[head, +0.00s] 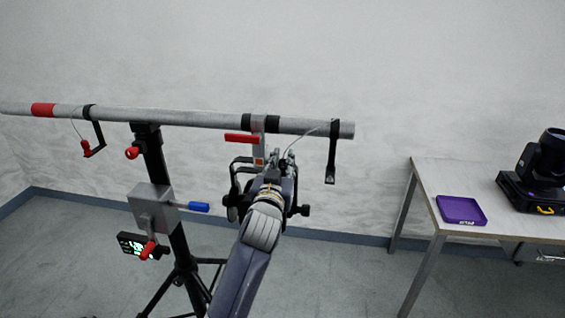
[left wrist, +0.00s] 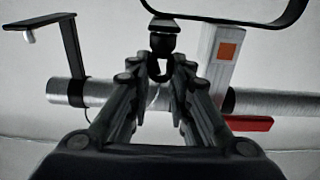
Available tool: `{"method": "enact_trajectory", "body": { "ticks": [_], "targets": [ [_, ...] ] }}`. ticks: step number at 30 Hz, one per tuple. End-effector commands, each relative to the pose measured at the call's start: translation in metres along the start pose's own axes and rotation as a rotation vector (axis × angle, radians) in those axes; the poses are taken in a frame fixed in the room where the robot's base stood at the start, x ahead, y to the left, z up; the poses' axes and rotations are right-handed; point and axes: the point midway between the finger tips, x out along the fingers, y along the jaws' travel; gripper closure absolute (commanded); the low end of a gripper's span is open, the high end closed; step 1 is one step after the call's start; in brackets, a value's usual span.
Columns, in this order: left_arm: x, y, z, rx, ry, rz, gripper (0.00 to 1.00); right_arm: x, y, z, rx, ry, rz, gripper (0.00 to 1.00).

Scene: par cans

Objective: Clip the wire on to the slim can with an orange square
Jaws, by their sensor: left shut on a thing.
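The slim can's grey clamp (head: 258,149) hangs from the bar with its orange square (head: 259,161). The square (left wrist: 227,51) also shows in the left wrist view, right of the fingers. My left gripper (head: 273,164) is beside it, just under the bar. The thin wire (head: 303,136) runs from the bar's right end down towards this gripper. In the left wrist view my gripper (left wrist: 162,72) is shut on what looks like the wire's small dark clip (left wrist: 162,68), close below a black knob (left wrist: 163,26). Whether clip and can touch is unclear. My right gripper is out of view.
The silver bar (head: 200,118) rests on a black stand (head: 178,240) with a blue-handled crank (head: 192,206). A black bracket (head: 332,155) hangs at the right end, another (head: 96,136) at the left. A table (head: 432,181) at right holds a purple tray (head: 461,209) and a black fixture (head: 540,170).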

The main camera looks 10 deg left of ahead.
Motion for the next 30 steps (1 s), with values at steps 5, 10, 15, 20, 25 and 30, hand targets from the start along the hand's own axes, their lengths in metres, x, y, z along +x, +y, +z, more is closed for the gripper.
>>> {"method": "enact_trajectory", "body": {
  "ticks": [5,10,15,20,25,30],
  "targets": [
    [0.000,0.000,0.001,0.000,-0.002,0.000,0.74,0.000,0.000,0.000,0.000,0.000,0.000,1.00],
    [0.000,0.000,0.001,0.000,-0.002,0.000,0.57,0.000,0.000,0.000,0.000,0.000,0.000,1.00],
    [0.000,0.000,0.001,0.001,-0.003,0.000,0.57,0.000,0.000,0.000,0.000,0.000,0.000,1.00],
    [-0.004,0.000,0.002,0.000,-0.002,0.000,0.57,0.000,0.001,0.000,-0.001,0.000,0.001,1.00],
    [-0.025,0.001,0.002,0.000,-0.003,0.001,0.57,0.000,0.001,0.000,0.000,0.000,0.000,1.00],
    [-0.058,0.000,0.002,-0.001,-0.004,0.001,0.57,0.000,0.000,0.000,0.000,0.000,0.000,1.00]
  ]
}}
